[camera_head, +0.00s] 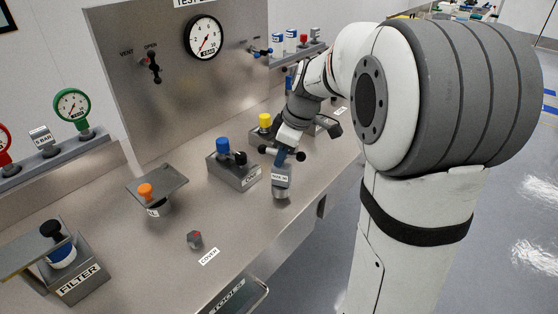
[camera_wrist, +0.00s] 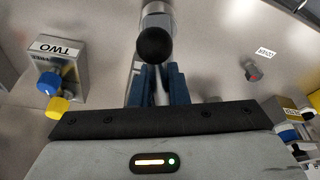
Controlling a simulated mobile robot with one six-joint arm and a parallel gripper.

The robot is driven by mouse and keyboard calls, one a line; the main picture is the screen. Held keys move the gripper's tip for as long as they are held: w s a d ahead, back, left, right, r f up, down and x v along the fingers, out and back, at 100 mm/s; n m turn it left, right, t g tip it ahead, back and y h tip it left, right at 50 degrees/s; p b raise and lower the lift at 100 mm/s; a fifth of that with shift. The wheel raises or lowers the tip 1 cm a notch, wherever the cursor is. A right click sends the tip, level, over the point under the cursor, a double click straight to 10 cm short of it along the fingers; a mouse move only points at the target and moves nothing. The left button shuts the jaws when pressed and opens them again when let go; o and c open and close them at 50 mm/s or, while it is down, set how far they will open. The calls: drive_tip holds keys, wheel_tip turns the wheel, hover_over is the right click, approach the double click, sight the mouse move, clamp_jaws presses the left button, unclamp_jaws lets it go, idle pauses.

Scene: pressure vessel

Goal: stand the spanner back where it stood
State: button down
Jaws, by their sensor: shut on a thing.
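The spanner (camera_head: 281,180) is a grey metal cylinder with a white label and a cross bar ending in black balls. In the head view it is upright, low over the bench's front right part; I cannot tell whether its foot touches the bench. My gripper (camera_head: 283,158) has its blue fingers shut on the spanner near the cross bar. In the wrist view one black ball of the spanner (camera_wrist: 155,45) is just beyond the fingers (camera_wrist: 156,88), with the metal body behind it at the top edge. The fingers hide part of the bar.
On the steel bench (camera_head: 225,230), a block with blue and black knobs (camera_head: 235,174) stands close left of the spanner. A yellow-knobbed block (camera_head: 264,124) is behind. A red-marked nut (camera_head: 195,239) sits by the COVER label. An orange-knobbed plate (camera_head: 157,189) and FILTER block (camera_head: 78,282) are further left.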

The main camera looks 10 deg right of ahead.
drive_tip(key=shift+f, duration=0.95)
drive_tip(key=shift+r, duration=0.1)
drive_tip(key=c, duration=1.4)
unclamp_jaws()
drive_tip(key=shift+s, duration=0.1)
